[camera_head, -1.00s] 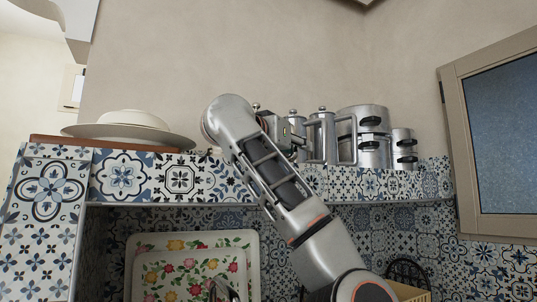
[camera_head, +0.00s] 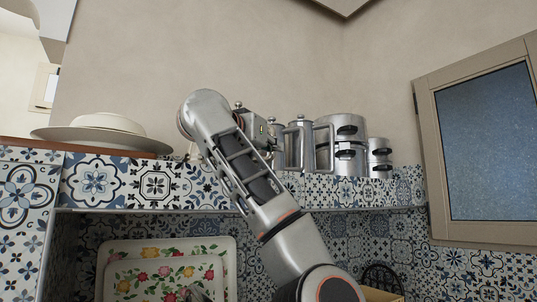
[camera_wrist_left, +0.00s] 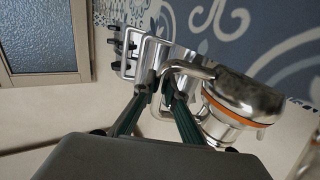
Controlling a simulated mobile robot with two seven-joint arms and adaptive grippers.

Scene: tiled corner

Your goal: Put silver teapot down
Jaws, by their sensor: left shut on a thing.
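The silver teapot is a rounded shiny pot with an orange band in the left wrist view (camera_wrist_left: 243,98). Its bent handle reaches toward my fingers. In the head view only its knob and upper part (camera_head: 240,110) show past my arm; the rest is hidden. My left gripper (camera_wrist_left: 162,88) is shut on the teapot's handle. In the head view the left gripper (camera_head: 268,140) is partly hidden, above the tiled shelf (camera_head: 155,182). Whether the teapot's base touches the shelf cannot be told.
Silver lidded pots (camera_head: 300,145), a large pot (camera_head: 338,130) and a smaller stacked pot (camera_head: 379,155) stand close to the right. A pale hat-shaped thing (camera_head: 105,132) lies at the left. Flowered trays (camera_head: 165,275) lean below; a framed window (camera_head: 485,140) is at right.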

